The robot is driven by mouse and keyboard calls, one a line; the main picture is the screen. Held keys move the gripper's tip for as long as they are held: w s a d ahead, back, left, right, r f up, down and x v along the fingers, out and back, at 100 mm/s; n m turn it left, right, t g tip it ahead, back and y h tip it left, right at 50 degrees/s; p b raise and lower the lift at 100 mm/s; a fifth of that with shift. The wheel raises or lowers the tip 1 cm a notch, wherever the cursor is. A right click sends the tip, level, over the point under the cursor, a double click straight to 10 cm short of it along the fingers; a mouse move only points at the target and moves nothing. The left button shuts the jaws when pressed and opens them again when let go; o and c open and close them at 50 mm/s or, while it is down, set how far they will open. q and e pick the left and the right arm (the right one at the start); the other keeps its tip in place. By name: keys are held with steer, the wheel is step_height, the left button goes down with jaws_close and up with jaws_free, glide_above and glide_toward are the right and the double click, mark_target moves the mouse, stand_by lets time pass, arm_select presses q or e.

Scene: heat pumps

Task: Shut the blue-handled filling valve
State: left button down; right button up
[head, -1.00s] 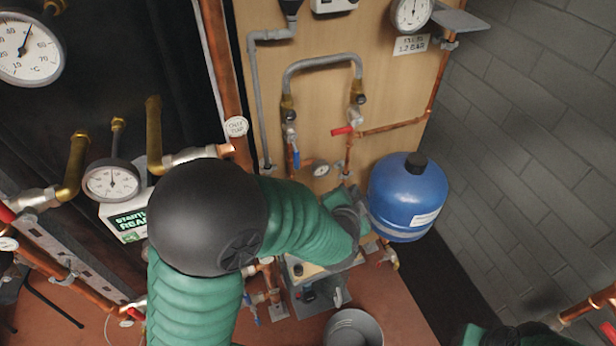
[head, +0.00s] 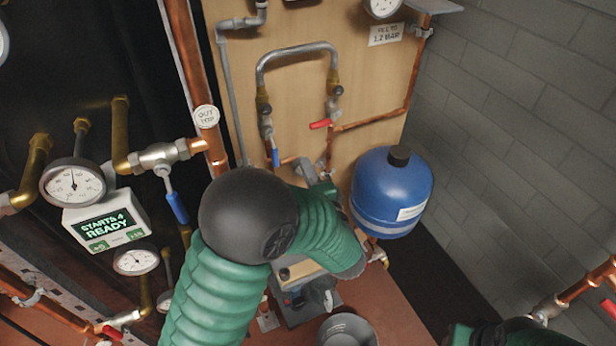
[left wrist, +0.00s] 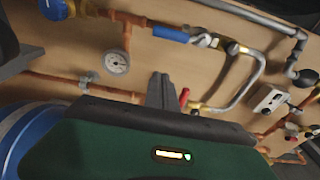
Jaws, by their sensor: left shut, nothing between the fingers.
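The filling valve's blue handle (head: 275,157) hangs down on the left leg of a grey U-shaped loop on the wooden board. In the left wrist view the blue handle (left wrist: 172,34) lies in line with its pipe, above and apart from my fingers. My left gripper (head: 304,166) is shut and empty, just right of and below the handle in the head view. Its dark fingers also show in the left wrist view (left wrist: 160,88). My left forearm hides the pipework below. Only part of my right arm shows at the bottom right edge; its gripper is out of view.
A red handle (head: 321,124) sits on the loop's right leg. A blue tank (head: 391,193) stands right of my left gripper. Another blue-handled valve (head: 177,207) is on the left pipe by a gauge (head: 72,185). A grey bucket (head: 349,331) stands below.

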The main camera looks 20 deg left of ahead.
mark_target(273, 149)
arm_select(q)
steer(key=a, duration=0.5)
steer(key=shift+w+a+b, duration=0.25)
steer(key=shift+b, duration=0.15)
steer(key=s+a+r+m+g+p, duration=0.1)
steer(key=s+a+m+p, duration=0.3)
steer(key=m+p, duration=0.6)
steer(key=shift+s+a+r+g+p, duration=0.4)
steer(key=shift+s+r+p, duration=0.2)
steer(key=shift+p, duration=5.5)
